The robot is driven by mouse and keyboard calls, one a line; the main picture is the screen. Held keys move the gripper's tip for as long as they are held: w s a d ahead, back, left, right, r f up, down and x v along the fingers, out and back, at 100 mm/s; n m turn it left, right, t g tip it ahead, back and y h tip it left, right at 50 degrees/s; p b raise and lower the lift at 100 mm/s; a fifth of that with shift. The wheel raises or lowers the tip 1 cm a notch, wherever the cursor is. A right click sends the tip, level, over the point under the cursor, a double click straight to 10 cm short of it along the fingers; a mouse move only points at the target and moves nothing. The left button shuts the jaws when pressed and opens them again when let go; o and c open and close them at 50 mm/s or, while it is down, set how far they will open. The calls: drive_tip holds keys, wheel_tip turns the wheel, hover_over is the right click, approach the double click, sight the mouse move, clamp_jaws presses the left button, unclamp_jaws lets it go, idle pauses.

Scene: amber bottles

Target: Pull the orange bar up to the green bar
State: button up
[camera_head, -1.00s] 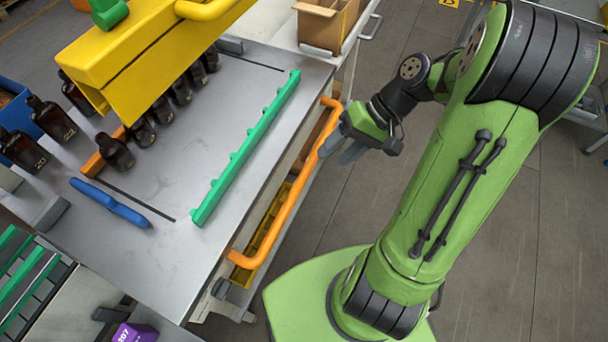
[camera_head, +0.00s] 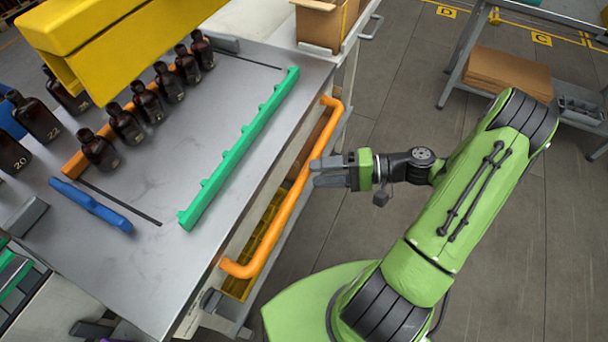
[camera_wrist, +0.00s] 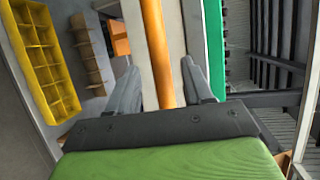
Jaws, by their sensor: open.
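The orange bar (camera_head: 72,168) lies on the grey table top behind a row of brown bottles, which hide much of it. The green bar (camera_head: 240,150) lies parallel to it along the table's near right side, with bare metal between the bottles and the bar. My gripper (camera_head: 316,173) is open and empty, pointing left, just outside an orange rail on the table's edge. In the wrist view my gripper (camera_wrist: 161,80) has its fingers apart, with the orange rail (camera_wrist: 157,50) appearing between them. The green bar (camera_wrist: 215,45) shows there to the right.
The orange rail (camera_head: 298,185) runs along the table's front edge. A blue handle-like piece (camera_head: 90,205) lies at the orange bar's near end. A yellow beam (camera_head: 120,40) overhangs the far bottles. More bottles (camera_head: 36,118) stand behind. A cardboard box (camera_head: 325,22) stands beyond.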

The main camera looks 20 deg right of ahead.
sight(304, 175)
drive_tip(key=x, duration=0.4)
drive_tip(key=shift+w+a+f, duration=0.1)
drive_tip(key=shift+a, duration=0.2)
clamp_jaws()
